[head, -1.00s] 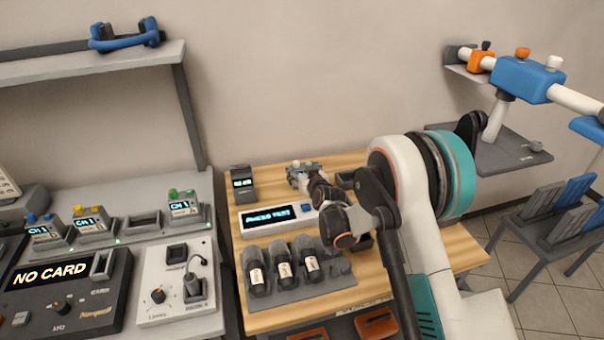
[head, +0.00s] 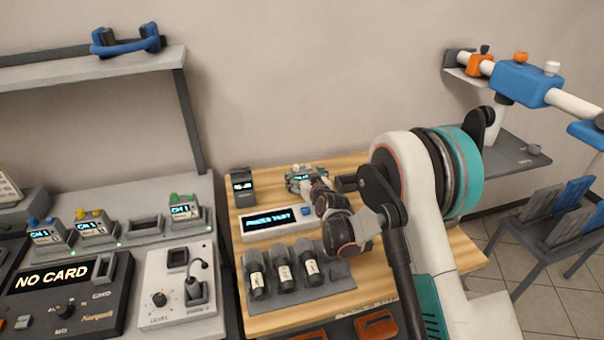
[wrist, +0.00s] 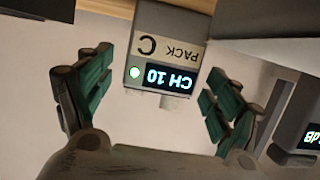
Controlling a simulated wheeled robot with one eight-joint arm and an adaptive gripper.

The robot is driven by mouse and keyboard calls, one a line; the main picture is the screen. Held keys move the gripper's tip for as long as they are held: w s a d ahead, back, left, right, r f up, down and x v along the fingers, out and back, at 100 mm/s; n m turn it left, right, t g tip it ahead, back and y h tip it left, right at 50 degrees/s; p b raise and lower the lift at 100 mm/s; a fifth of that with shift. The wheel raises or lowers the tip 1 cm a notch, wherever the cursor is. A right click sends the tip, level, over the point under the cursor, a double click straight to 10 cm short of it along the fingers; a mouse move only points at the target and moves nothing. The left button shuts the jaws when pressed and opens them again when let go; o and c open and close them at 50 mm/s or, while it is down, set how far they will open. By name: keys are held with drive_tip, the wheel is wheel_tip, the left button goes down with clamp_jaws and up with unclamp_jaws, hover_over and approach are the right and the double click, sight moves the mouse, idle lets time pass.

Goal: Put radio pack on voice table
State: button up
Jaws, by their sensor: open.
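A grey radio pack labelled PACK C (wrist: 167,50), with a lit CH 10 display and a green light, shows upside down in the wrist view. My gripper (wrist: 155,100) is open, with one teal-padded finger on each side of the pack; neither is closed on it. In the head view my gripper (head: 303,179) is at the back of the wooden table (head: 345,162), its fingers around the pack's small lit display. The arm hides part of that spot.
A white PRESS TEST unit (head: 268,221) and a grey rack of several dark bottle-like items (head: 284,270) stand in front of my gripper. A dark meter (head: 243,187) stands left. A grey desk (head: 150,195) holds several CH packs and a NO CARD console (head: 62,285).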

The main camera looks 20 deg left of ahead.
drive_tip(key=p+v, duration=0.2)
drive_tip(key=v, duration=0.7)
drive_tip(key=shift+s+d+r+p, duration=0.1)
drive_tip(key=shift+s+p, duration=0.1)
drive_tip(key=shift+p, duration=0.1)
drive_tip(key=s+d+r+m+g+h, duration=0.15)
drive_tip(key=s+d+r, duration=0.35)
drive_tip(key=d+r, duration=0.5)
drive_tip(key=s+d+r+m+h, duration=0.2)
drive_tip(key=s+d+r, duration=0.2)
drive_tip(key=d+r, duration=0.65)
drive_tip(key=s+d+m+g+h, duration=0.1)
drive_tip(key=s+d+h, duration=0.1)
drive_tip(key=s+d, duration=0.6)
drive_tip(key=s+d+m+g+h, duration=0.2)
drive_tip(key=s+d, duration=0.6)
drive_tip(key=s, duration=1)
drive_tip(key=shift+s+d, duration=0.2)
drive_tip(key=shift+s, duration=0.1)
drive_tip(key=shift+g+h, duration=0.25)
